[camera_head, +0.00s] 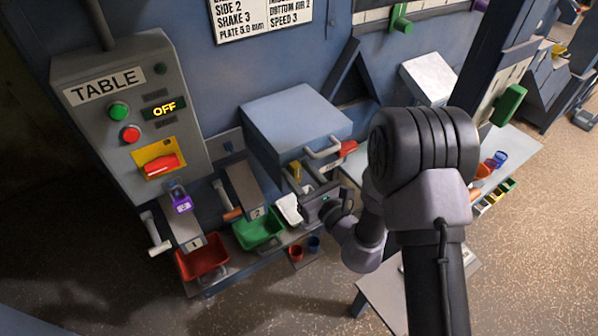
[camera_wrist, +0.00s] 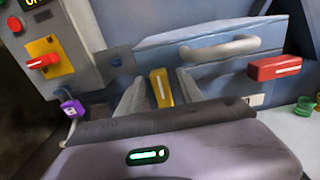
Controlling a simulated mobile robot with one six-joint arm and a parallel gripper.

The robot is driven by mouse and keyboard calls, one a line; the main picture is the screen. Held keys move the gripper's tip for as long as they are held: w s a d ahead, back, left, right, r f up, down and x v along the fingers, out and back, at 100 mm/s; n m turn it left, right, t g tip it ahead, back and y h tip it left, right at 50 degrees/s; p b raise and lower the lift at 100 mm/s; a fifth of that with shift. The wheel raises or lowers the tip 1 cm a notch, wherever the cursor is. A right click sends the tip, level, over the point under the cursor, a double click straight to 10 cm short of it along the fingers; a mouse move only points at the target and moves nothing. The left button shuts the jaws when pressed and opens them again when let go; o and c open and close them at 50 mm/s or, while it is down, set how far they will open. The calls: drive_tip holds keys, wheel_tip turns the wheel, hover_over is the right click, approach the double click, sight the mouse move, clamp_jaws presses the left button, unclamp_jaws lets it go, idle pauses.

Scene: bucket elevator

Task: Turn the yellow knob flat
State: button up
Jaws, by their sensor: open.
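The yellow knob (camera_wrist: 161,88) has a white line on its face and stands near upright in the wrist view. It shows small in the head view (camera_head: 295,171), below the grey box. My gripper (camera_wrist: 160,77) is open, with one finger on each side of the yellow knob in the wrist view. A gap shows between the knob and each finger, so no contact is visible. I cannot tell how deep the knob sits between the fingers. In the head view my gripper (camera_head: 303,187) is close by the knob, partly hidden by its own body.
A red knob (camera_wrist: 275,68) lies flat to the right, near the grey handle (camera_wrist: 220,48). The TABLE control panel (camera_head: 130,100) with a purple padlock (camera_head: 181,199) stands left. A red bin (camera_head: 203,262) and green bin (camera_head: 258,230) sit below. Open floor lies in front.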

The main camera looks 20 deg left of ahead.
clamp_jaws()
drive_tip(key=shift+m, duration=0.3)
drive_tip(key=m, duration=0.1)
drive_tip(key=m+p, duration=0.2)
drive_tip(key=shift+w+d+m, duration=0.2)
drive_tip(key=shift+w+m, duration=0.05)
drive_tip(key=shift+m, duration=0.05)
drive_tip(key=m+p, duration=0.1)
drive_tip(key=m, duration=0.3)
drive_tip(key=f+m+p, duration=0.1)
drive_tip(key=m+p, duration=0.1)
drive_tip(key=m, duration=0.3)
drive_tip(key=m+p, duration=0.2)
drive_tip(key=m, duration=0.2)
drive_tip(key=shift+w+d+f+m, duration=0.25)
drive_tip(key=shift+w+d+m, duration=0.05)
drive_tip(key=shift+w+d, duration=0.05)
drive_tip(key=shift+m, duration=0.3)
